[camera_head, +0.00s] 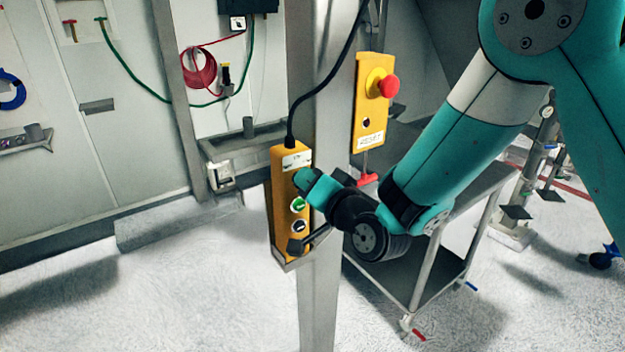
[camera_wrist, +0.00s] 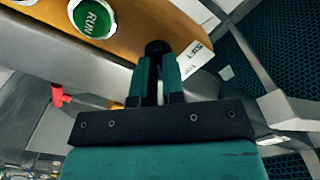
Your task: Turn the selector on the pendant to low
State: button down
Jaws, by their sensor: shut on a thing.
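The yellow pendant (camera_head: 283,215) hangs on a grey post, its face turned toward my arm. It carries a label at the top, a green button (camera_head: 298,204) and a pale-ringed button (camera_head: 299,226). In the wrist view the pendant (camera_wrist: 130,32) shows the green RUN button (camera_wrist: 92,17) at left and a white label (camera_wrist: 194,57) at right. My gripper (camera_wrist: 157,65) is shut on the black selector knob (camera_wrist: 157,46) between them. The fingers hide most of the knob, and its setting cannot be read. In the head view my gripper (camera_head: 302,178) covers the selector.
A yellow RESET box (camera_head: 368,110) with a red mushroom button (camera_head: 388,86) is on the post, above and right of the pendant. A black cable (camera_head: 322,85) rises from the pendant. A grey cart (camera_head: 430,270) stands behind my forearm. The floor at left is clear.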

jog(key=c, duration=1.2)
grip_release()
jog(key=b+v, duration=1.7)
jog(key=b, duration=0.4)
jog(key=shift+s+d, duration=0.15)
